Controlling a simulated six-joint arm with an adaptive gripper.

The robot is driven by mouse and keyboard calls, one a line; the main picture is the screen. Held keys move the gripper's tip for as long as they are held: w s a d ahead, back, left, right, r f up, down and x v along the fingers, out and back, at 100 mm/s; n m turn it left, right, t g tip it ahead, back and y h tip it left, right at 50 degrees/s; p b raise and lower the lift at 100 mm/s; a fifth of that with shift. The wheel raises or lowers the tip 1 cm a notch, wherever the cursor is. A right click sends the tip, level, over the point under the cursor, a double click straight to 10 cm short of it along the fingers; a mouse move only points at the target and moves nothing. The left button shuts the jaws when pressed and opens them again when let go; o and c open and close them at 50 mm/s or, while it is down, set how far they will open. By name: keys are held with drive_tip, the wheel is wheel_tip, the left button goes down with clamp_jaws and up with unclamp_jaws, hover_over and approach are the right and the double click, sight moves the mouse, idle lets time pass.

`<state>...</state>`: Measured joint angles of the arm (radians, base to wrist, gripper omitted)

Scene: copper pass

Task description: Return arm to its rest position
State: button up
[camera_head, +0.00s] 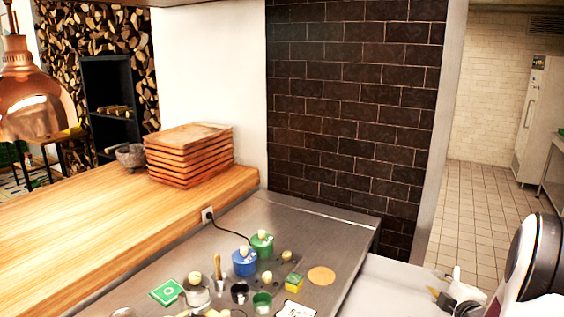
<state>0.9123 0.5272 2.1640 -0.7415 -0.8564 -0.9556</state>
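Part of my white and dark arm shows large at the lower right edge. Beside it, over the pale surface at the right, are small white, dark and yellow parts. I cannot tell whether they belong to my gripper, and no pair of fingertips can be made out. Whether anything is held does not show. On the steel counter (310,222), left of my arm, stand a blue container (244,265) and a green container (262,245), each with a pale round knob on top.
Small cups, a green square (167,292), a yellow-green block (294,283) and a tan disc (321,276) crowd the counter's front. Stacked wooden boards (188,158) and a stone mortar (130,157) stand on the wooden ledge (95,225). A copper lamp (35,100) hangs at left. The counter's back is clear.

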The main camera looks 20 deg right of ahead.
drive_tip(key=s+a+r+m+g, duration=0.25)
drive_tip(key=a+r, duration=0.35)
drive_tip(key=a, duration=0.4)
drive_tip(key=s+a+r+m+g, duration=0.15)
drive_tip(key=a+r+m, duration=0.35)
drive_tip(key=a, duration=0.5)
drive_tip(key=s+a+m+g+y, duration=0.3)
drive_tip(key=s+a+y, duration=0.1)
drive_tip(key=s+a, duration=1.6)
drive_tip(key=shift+s+a+r+g+y, duration=0.3)
drive_tip(key=shift+s+a, duration=0.1)
drive_tip(key=shift+s, duration=0.85)
